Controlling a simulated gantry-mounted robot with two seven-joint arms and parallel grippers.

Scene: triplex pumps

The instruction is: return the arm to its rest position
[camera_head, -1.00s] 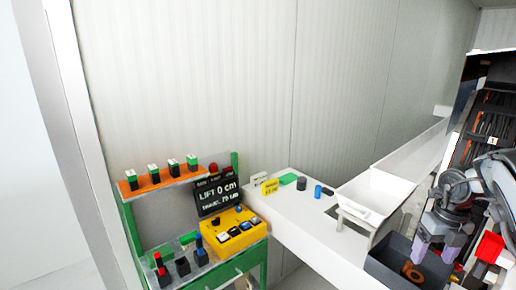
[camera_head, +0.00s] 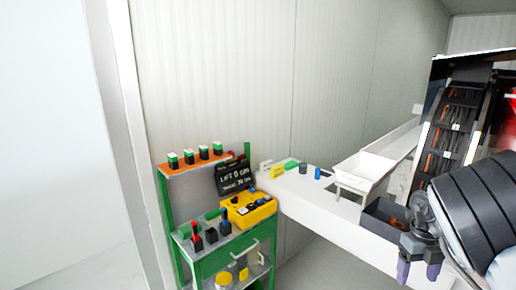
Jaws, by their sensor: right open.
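My right gripper (camera_head: 418,271) hangs at the lower right of the head view, with its two purple fingertips apart and pointing down. Nothing shows between the fingers. It is in front of the dark grey bin (camera_head: 375,221) as seen here, and partly covers it. My right arm's dark ribbed and pale links fill the lower right corner. My left gripper is not in view.
A white bench (camera_head: 315,203) holds a white tray (camera_head: 362,172) and small items. A dark rack (camera_head: 455,140) stands behind my arm. Floor left of the cart is clear.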

